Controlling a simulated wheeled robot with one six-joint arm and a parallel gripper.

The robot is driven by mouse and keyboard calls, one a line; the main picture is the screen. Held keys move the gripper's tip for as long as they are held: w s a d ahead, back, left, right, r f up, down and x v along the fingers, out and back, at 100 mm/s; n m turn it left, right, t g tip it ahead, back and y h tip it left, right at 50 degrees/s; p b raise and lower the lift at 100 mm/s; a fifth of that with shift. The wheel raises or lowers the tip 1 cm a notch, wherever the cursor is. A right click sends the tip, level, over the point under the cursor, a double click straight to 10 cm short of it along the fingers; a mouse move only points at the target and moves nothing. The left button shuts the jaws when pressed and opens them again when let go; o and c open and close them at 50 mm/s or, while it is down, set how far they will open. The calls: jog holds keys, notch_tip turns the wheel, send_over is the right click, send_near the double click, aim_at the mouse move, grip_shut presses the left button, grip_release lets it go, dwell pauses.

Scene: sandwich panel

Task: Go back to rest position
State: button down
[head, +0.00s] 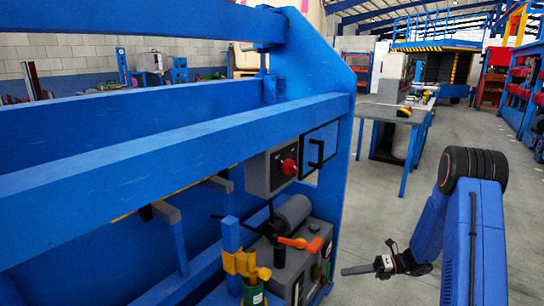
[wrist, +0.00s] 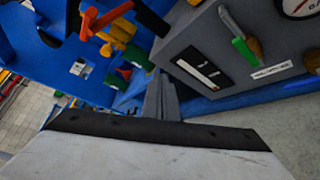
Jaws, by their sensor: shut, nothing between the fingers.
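My gripper (head: 356,270) is in the lower right of the head view, at the end of my blue arm. Its grey fingers point left toward the blue machine frame and are shut with nothing between them. In the wrist view the closed fingers (wrist: 160,95) point up the picture, toward a grey panel box (wrist: 205,60) and blue framework. The fingers look apart from the box, though the exact gap is hard to tell.
The blue frame (head: 190,140) fills the left of the head view. A blue-legged table (head: 385,110) stands behind. Grey floor is open around my arm.

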jog(key=s+a+r+n+g+h, duration=0.1)
jog(key=s+a+r+n+h, duration=0.25)
jog(key=s+r+n, duration=0.45)
jog(key=s+a+r+n+g+h, duration=0.2)
jog(key=s+r+n+h, duration=0.2)
jog(key=s+r+n, duration=0.4)
jog(key=s+d+r+n+t+h, duration=0.1)
jog(key=s+r+n+t+h, duration=0.1)
jog(key=s+n, duration=0.3)
jog(key=s+d+r+n+t+h, duration=0.2)
jog(key=s+r+n, duration=0.3)
jog(key=s, duration=0.4)
jog(key=s+d+r+n+t+h, duration=0.2)
jog(key=s+r+n+t+h, duration=0.1)
jog(key=s, duration=0.4)
jog(key=shift+r+n+h, duration=0.35)
jog(key=shift+n+h, duration=0.2)
jog(key=shift+n, duration=0.55)
